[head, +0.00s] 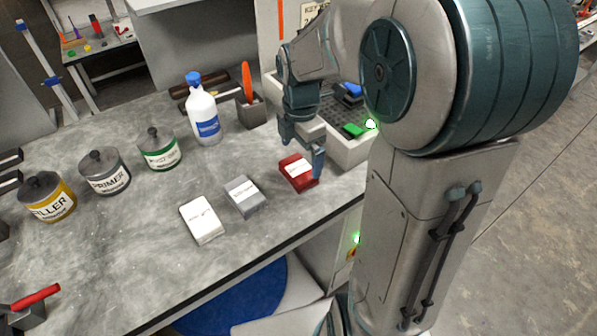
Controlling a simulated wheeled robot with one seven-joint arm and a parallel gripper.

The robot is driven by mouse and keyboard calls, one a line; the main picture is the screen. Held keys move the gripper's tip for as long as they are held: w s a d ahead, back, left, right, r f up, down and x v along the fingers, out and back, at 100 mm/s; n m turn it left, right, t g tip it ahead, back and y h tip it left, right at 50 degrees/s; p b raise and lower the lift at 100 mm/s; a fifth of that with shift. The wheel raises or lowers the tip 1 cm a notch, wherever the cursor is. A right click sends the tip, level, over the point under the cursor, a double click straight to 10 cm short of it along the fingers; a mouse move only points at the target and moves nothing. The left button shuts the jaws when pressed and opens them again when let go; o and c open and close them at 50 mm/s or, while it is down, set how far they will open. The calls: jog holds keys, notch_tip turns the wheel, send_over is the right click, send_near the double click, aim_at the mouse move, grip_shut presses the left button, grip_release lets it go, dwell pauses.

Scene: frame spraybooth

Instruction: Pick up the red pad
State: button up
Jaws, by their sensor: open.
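The red pad (298,173), a block with a white label on top, lies on the grey worktop near its front right edge. My gripper (301,158) is at the red pad, pointing down, with one finger at the pad's right side and the other behind it. It is open. I cannot tell whether the fingers touch the pad. Part of the pad's far and right sides is hidden by my gripper.
A grey pad (244,196) and a white pad (202,220) lie to the left. Behind are a white bottle (204,112), a dark holder (251,112) and a tray (350,148) with green and blue pieces. Tins labelled FILLER (48,197) and PRIMER (105,172) stand farther left.

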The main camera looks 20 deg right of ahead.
aim_at(298, 167)
jog(key=shift+s+a+f, duration=0.1)
jog(key=shift+a+f, duration=0.05)
jog(key=shift+f, duration=1.2)
jog(key=shift+a+f, duration=0.1)
jog(key=shift+f, duration=1.2)
jog(key=c, duration=0.9)
